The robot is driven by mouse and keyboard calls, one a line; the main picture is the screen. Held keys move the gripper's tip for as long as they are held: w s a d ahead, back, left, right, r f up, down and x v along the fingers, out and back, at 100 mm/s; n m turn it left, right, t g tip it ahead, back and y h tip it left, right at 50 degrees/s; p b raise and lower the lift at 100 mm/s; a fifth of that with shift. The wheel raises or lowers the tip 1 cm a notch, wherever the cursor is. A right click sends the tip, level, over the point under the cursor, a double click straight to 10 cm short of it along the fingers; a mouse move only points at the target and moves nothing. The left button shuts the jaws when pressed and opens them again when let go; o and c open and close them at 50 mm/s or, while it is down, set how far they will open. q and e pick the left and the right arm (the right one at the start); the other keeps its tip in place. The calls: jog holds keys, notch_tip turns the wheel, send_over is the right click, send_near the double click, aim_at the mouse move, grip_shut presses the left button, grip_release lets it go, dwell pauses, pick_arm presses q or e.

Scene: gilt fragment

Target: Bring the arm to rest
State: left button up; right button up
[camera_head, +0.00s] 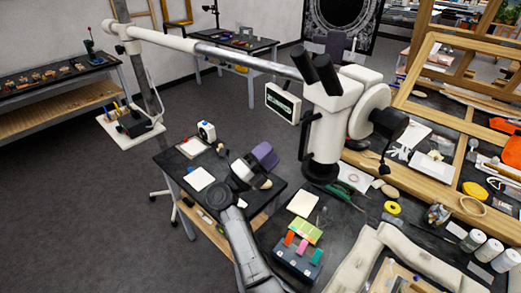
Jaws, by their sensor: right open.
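My right arm (241,245) comes up from the bottom edge, left of the middle. Its gripper (246,170) is over the small dark side table (175,160), its jaws open. It looks small and dark, and I cannot make out anything held between the fingers. A purple piece (265,156) shows right beside the gripper; whether they touch I cannot tell. My left gripper is not in view.
A white microscope (332,110) on a boom arm (180,43) stands right of the gripper. A block with coloured pieces (297,255), padded white rolls (355,262) and a gilt wooden frame (425,185) crowd the main bench. Open grey floor (80,210) lies left.

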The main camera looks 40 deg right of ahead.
jog(key=shift+w, duration=0.1)
jog(key=w+a+r+n+t+y, duration=0.2)
jog(key=w+a+n+t+y, duration=0.3)
jog(key=n+t, duration=0.55)
jog(key=w+a+r+n+t+y, duration=0.1)
jog(key=w+r+n+t+y, duration=0.1)
jog(key=w+n+t, duration=0.8)
jog(key=s+a+n+t+y, duration=0.35)
jog(key=a+n+y, duration=0.75)
jog(key=n+y, duration=0.6)
jog(key=s+f+n+g, duration=0.1)
jog(key=s+f+g, duration=0.5)
jog(key=s+f, duration=0.75)
jog(key=s+a+f+n+g, duration=0.1)
jog(key=s+f+g, duration=0.4)
jog(key=s+f, duration=0.8)
jog(key=s+f+n+g, duration=0.1)
jog(key=s+f+g, duration=0.6)
jog(key=s, duration=1)
notch_tip(320, 180, up, 21)
jog(key=t+p, duration=0.1)
jog(key=p, duration=2.1)
jog(key=shift+w+t+h, duration=0.15)
jog(key=shift+t+h, duration=0.15)
